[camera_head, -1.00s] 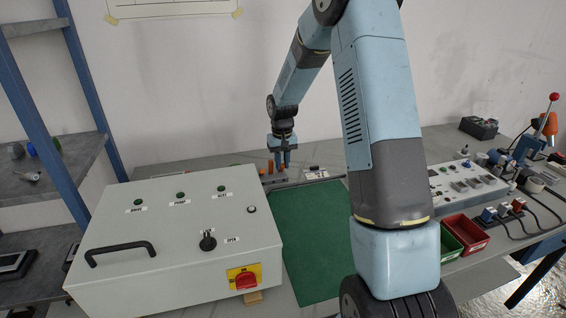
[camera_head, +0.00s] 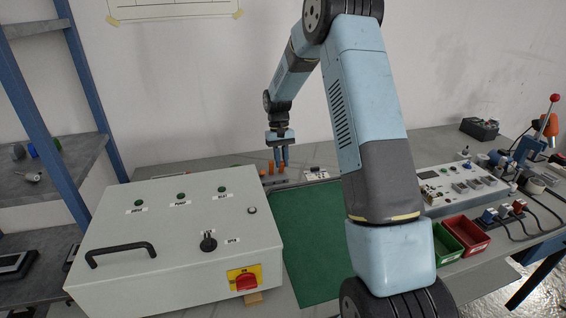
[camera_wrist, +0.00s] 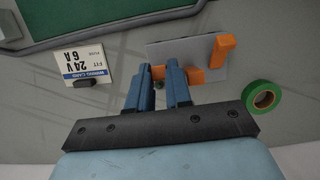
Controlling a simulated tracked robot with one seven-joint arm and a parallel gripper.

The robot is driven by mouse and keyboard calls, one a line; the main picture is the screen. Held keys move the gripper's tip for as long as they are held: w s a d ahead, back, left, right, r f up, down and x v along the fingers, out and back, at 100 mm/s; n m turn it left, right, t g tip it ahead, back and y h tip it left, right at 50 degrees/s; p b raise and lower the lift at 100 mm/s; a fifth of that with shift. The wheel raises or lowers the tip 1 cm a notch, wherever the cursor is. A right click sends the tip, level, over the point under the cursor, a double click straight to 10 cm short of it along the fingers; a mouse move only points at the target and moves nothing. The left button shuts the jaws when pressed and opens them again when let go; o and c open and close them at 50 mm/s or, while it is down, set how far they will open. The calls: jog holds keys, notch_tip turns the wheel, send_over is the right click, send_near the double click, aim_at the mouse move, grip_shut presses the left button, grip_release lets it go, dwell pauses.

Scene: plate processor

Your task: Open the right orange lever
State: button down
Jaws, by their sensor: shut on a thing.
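A small grey plate (camera_wrist: 205,51) carries the orange levers and lies beyond my fingers in the wrist view. One orange lever (camera_wrist: 222,50) stands out at the plate's right side there, clear of my fingers; in the head view it is on the left. The right orange lever (camera_wrist: 158,72) is mostly hidden at my fingertips, with a bit of orange showing beside them. My gripper (camera_wrist: 162,75) is shut on it; the gripper also shows in the head view (camera_head: 281,164), pointing down at the mechanism behind the green mat.
A green mat (camera_head: 308,240) lies in front of the mechanism. A grey control box (camera_head: 180,225) stands at left. A white wiring card (camera_wrist: 82,64) and a green tape roll (camera_wrist: 262,96) lie near the plate. Red (camera_head: 467,233) and green bins stand at right.

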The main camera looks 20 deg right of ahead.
jog(key=shift+w+g, duration=0.8)
jog(key=shift+g, duration=0.5)
jog(key=shift+r, duration=0.1)
jog(key=c, duration=1.3)
grip_release()
jog(key=v, duration=1.3)
jog(key=shift+w+r, duration=0.2)
jog(key=shift+w, duration=0.15)
